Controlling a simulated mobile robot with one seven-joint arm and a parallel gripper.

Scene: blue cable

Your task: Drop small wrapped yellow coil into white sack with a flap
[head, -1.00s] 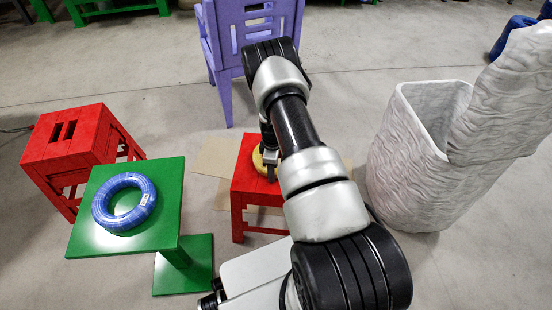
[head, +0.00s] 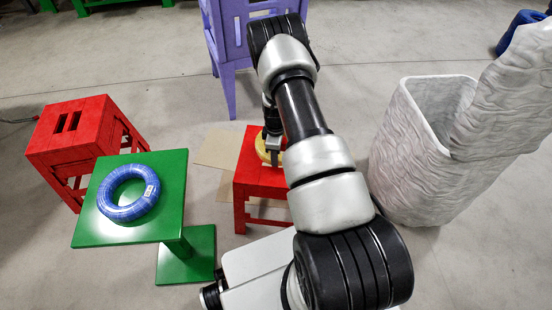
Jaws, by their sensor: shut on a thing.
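The small yellow coil (head: 263,149) is at the top of the middle red stool, partly hidden behind my arm. My gripper (head: 273,152) points down at the coil and is shut on its near side. I cannot tell whether the coil still touches the stool. The white sack (head: 420,160) stands upright on the floor at the right, with its mouth open upward and its tall flap (head: 508,85) raised on the right side.
The middle red stool (head: 258,182) stands under the coil. A blue coil (head: 127,194) lies on a green table (head: 172,215) at the left. Another red stool (head: 75,140) and a purple chair (head: 228,50) stand behind. Some bare floor lies between the middle stool and sack.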

